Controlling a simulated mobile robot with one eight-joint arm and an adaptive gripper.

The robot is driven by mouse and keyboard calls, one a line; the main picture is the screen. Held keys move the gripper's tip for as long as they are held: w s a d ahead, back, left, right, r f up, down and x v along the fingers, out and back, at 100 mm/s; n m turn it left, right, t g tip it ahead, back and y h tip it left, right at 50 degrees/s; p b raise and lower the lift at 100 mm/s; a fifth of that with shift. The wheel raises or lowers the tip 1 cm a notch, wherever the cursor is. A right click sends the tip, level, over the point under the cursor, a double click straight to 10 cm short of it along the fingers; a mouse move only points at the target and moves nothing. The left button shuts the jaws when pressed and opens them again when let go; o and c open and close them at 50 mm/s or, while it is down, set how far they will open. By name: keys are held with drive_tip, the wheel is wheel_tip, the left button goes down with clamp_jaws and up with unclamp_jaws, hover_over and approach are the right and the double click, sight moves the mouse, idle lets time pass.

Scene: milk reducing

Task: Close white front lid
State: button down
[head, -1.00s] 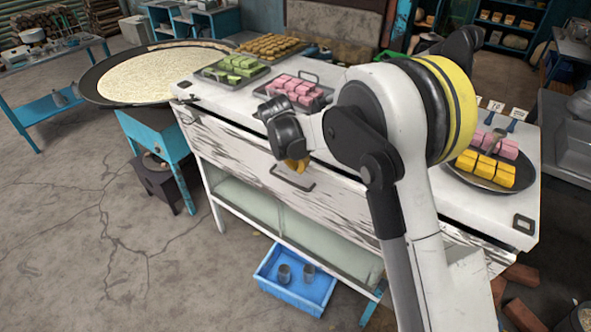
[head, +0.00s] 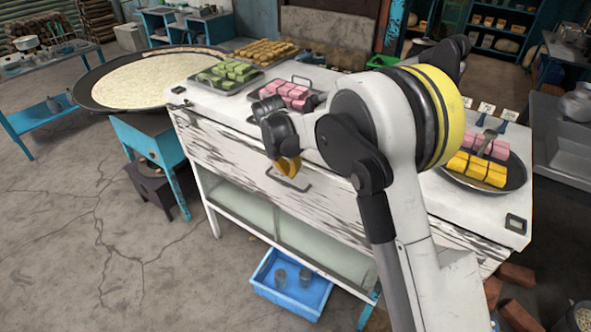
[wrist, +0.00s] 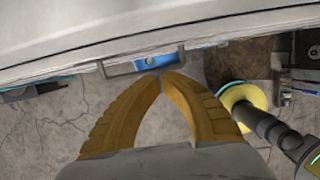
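The white front lid (head: 235,150) is the worn, streaked wooden panel on the front of the white counter, below its top. It looks near upright; I cannot tell whether it is flush with the counter. Its dark metal handle (head: 304,186) is partly hidden behind my gripper (head: 288,166). In the wrist view the handle (wrist: 115,70) runs along the panel's edge. My gripper (wrist: 162,76) has its yellow fingertips together there, close to the handle's bar near its right end. I see nothing held, and cannot tell whether the tips touch the bar.
Trays of green sweets (head: 225,72) and pink sweets (head: 287,95) stand on the counter top, with a yellow-and-pink plate (head: 485,165) at right. A blue crate (head: 290,290) with metal cups sits below the front. Open floor (head: 90,240) lies left.

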drive_tip(key=c, duration=2)
unclamp_jaws()
drive_tip(key=v, duration=0.3)
drive_tip(key=p+v, duration=0.1)
drive_tip(key=v, duration=0.2)
drive_tip(key=s+p+v, duration=0.1)
drive_tip(key=v, duration=0.2)
drive_tip(key=shift+s+a+r, duration=0.1)
drive_tip(key=shift+a+r, duration=0.1)
drive_tip(key=shift+a, duration=0.1)
drive_tip(key=o, duration=0.5)
drive_tip(key=shift+f, duration=0.15)
drive_tip(key=m+t+h+b, duration=0.3)
drive_tip(key=m+t+b, duration=1.05)
drive_tip(key=b, duration=0.55)
approach(285, 184)
drive_tip(key=shift+m, duration=0.35)
drive_tip(key=shift+b+x, duration=1.55)
drive_tip(key=shift+x, duration=3.75)
clamp_jaws()
